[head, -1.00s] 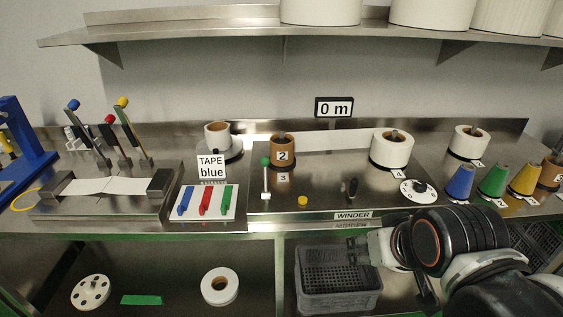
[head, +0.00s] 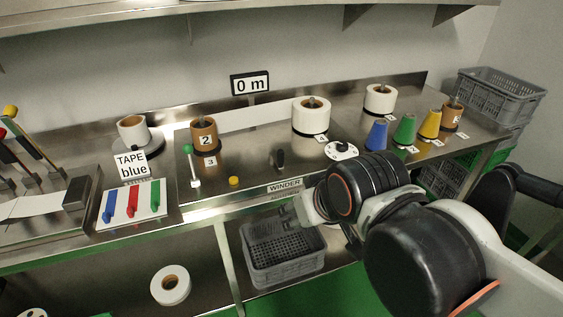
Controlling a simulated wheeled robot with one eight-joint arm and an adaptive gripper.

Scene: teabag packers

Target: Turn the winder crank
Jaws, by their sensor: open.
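The winder section of the steel bench carries a WINDER label (head: 285,187) on its front edge. A brown core (head: 204,137) marked 2 stands at the left, and a white roll (head: 311,117) at the back right. My gripper (head: 285,214) is open, low in front of the bench edge, apart from the handle; the arm partly hides it.
A green-knobbed lever (head: 191,168) and yellow button (head: 233,181) stand left of the handle. A sign (head: 250,84) reads 0 m. Blue, green and yellow cones (head: 404,130) stand at right. A grey crate (head: 284,258) sits on the lower shelf beneath my gripper.

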